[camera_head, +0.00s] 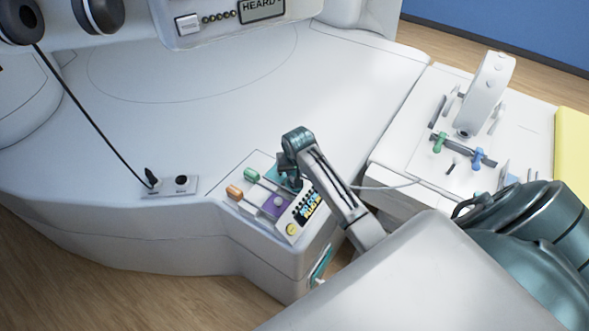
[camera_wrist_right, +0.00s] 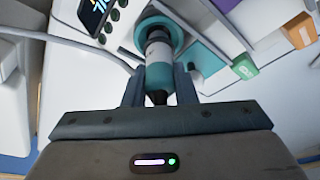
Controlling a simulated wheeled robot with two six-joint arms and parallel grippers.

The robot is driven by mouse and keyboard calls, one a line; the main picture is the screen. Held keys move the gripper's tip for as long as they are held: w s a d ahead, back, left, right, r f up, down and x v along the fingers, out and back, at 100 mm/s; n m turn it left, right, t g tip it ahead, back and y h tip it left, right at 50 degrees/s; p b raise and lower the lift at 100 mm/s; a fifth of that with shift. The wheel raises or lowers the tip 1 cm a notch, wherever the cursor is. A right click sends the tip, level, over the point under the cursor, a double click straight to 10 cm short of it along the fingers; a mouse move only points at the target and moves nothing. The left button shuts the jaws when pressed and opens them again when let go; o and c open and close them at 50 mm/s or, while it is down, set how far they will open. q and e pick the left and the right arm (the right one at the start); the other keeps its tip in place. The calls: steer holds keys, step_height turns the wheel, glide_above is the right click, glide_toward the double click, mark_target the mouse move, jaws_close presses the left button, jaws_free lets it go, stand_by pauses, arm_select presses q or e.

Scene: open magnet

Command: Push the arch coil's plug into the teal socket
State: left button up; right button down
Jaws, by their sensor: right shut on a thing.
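My right gripper (camera_head: 288,182) points down over the small connector panel and is shut on the plug. In the right wrist view the plug (camera_wrist_right: 158,62), white with a teal lower part, stands between the gripper's two fingers (camera_wrist_right: 158,88). Its far end meets a teal ring (camera_wrist_right: 172,28), which looks like the teal socket. How deep it sits is hidden. In the head view the gripper covers most of the teal socket's square (camera_head: 262,163). The white arch coil (camera_head: 484,98) stands on the cart at right. My left gripper is not in view.
Beside the teal square are a purple socket block (camera_head: 276,205), a green lever (camera_head: 252,175), an orange lever (camera_head: 235,192) and a small display (camera_head: 305,210). A thin grey cable (camera_head: 385,187) runs toward the cart (camera_head: 400,160). The white bed surface (camera_head: 200,100) is clear.

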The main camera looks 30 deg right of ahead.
steer(key=shift+f, duration=0.9)
steer(key=c, duration=1.1)
jaws_free()
steer(key=shift+r, duration=0.1)
steer(key=b+v, duration=0.3)
steer(key=v, duration=0.7)
steer(key=shift+s+r, duration=0.15)
steer(key=shift+r, duration=0.15)
